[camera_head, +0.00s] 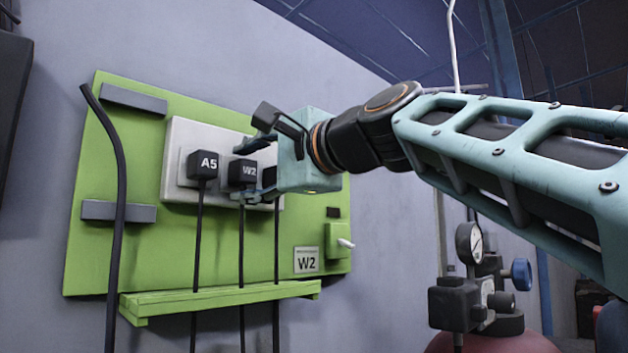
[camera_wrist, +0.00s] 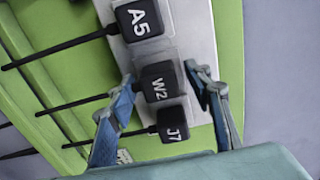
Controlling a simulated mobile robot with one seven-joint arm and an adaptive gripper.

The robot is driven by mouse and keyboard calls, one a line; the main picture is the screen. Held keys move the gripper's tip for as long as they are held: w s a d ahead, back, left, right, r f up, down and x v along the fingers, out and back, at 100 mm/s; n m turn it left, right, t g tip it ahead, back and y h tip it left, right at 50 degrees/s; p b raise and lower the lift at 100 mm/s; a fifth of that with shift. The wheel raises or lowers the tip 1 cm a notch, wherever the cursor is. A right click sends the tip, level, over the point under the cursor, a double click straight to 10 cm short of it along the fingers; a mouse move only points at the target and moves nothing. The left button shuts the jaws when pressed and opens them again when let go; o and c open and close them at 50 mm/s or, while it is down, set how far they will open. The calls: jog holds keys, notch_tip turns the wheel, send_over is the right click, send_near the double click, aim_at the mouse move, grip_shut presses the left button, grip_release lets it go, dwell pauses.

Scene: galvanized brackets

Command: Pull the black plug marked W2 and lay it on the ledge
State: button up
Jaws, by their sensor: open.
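The black plug W2 (camera_head: 242,173) sits at the pale socket strip (camera_head: 182,132) between two other black plugs, its cord hanging down. It also shows in the wrist view (camera_wrist: 158,82). My gripper (camera_head: 246,169) is open, with one finger above and one below W2 in the head view. In the wrist view its fingers (camera_wrist: 160,76) stand on either side of W2, with gaps visible. Whether either finger touches it is unclear. The green ledge (camera_head: 220,297) runs along the board's lower edge and carries no plug.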

aim_at(249, 171)
dwell(0.9)
grip_shut()
jog(key=shift+s, duration=0.1)
jog(key=shift+b+v, duration=0.65)
jog(key=shift+v, duration=2.35)
